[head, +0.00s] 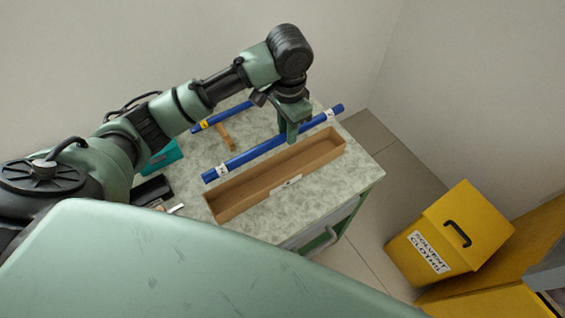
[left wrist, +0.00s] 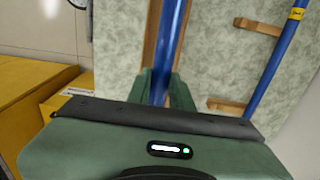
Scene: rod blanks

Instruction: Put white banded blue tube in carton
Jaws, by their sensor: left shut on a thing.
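My left gripper (head: 291,136) is shut on a long blue tube with white bands (head: 252,153), near its middle. The tube is held level above the table, roughly parallel to the carton. In the head view it appears along the far long side of the open brown carton (head: 228,212), whose visible inside looks empty. In the left wrist view the tube (left wrist: 171,45) runs between my fingers, with brown carton edges (left wrist: 151,38) showing beside and behind it. My right gripper is not in view.
Another blue tube (head: 236,111) with a yellow band lies at the back on wooden rests (head: 226,136). A teal box (head: 163,157) and a dark tray (head: 152,190) are at the table's left. A yellow solvent cloths bin (head: 450,235) stands on the floor at right.

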